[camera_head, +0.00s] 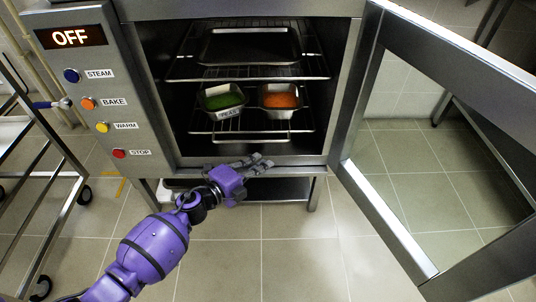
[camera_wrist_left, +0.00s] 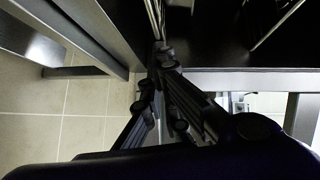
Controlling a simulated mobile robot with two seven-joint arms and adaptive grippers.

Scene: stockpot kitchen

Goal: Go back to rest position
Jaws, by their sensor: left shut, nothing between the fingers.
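My left arm comes in from the lower left. Its left gripper (camera_head: 262,163) is at the front lower edge of the open oven (camera_head: 180,100), below the racks. The fingers are closed together with nothing between them. In the left wrist view the closed fingers (camera_wrist_left: 165,60) point toward the dark oven front. I cannot tell whether they touch the oven's edge. My right gripper is not in view.
The oven door (camera_head: 385,215) stands wide open on the right. Inside, a green-filled pan (camera_head: 222,114) and an orange-filled pan (camera_head: 280,113) sit on a rack, below a dark tray (camera_head: 250,46). The panel display (camera_head: 70,37) reads OFF. A metal cart (camera_head: 55,220) stands at left.

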